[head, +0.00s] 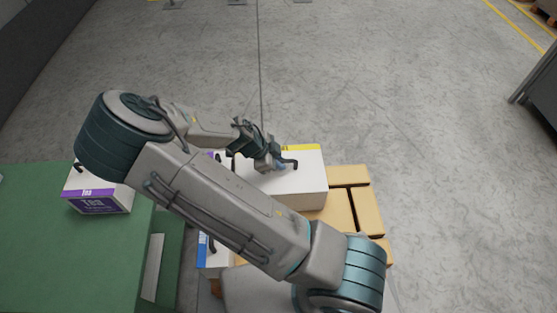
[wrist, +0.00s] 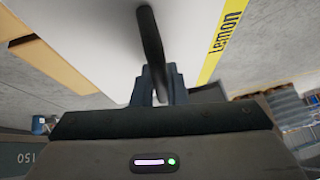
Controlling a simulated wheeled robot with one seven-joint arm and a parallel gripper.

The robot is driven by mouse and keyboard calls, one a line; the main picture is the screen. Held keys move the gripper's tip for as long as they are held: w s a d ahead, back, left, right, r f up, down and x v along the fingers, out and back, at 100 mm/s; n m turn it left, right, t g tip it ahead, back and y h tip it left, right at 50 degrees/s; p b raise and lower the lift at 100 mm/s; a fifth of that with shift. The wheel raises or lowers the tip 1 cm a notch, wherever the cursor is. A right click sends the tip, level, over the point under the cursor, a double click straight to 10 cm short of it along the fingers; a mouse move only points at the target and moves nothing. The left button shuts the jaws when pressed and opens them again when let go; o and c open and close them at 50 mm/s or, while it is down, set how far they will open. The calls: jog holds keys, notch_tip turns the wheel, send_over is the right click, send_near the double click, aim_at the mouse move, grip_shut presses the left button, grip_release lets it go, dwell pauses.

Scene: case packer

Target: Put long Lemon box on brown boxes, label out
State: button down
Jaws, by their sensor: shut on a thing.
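The long white Lemon box (head: 308,183) lies over the left part of the brown boxes (head: 362,210) in the head view. Its yellow label strip (head: 302,147) runs along the far edge. In the wrist view the word Lemon reads on the yellow strip (wrist: 226,38), right of the black handle (wrist: 150,40). My gripper (head: 277,165) is above the box's top, shut on its handle; the fingers (wrist: 156,85) also show in the wrist view. I cannot tell whether the box touches the brown boxes. My arm hides the box's left part.
A white Tea box with a purple label (head: 98,203) stands on the green surface (head: 60,250) at left. A white box with a blue label (head: 203,248) shows partly under my arm. Open grey floor (head: 420,120) lies beyond and to the right.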

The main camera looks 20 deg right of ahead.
jog(key=shift+f+b, duration=0.35)
jog(key=shift+f, duration=0.15)
dwell(0.6)
jog(key=c, duration=1.4)
grip_release()
jog(key=shift+o, duration=0.2)
jog(key=v, duration=1.3)
jog(key=shift+a+r, duration=0.15)
jog(key=shift+r, duration=0.25)
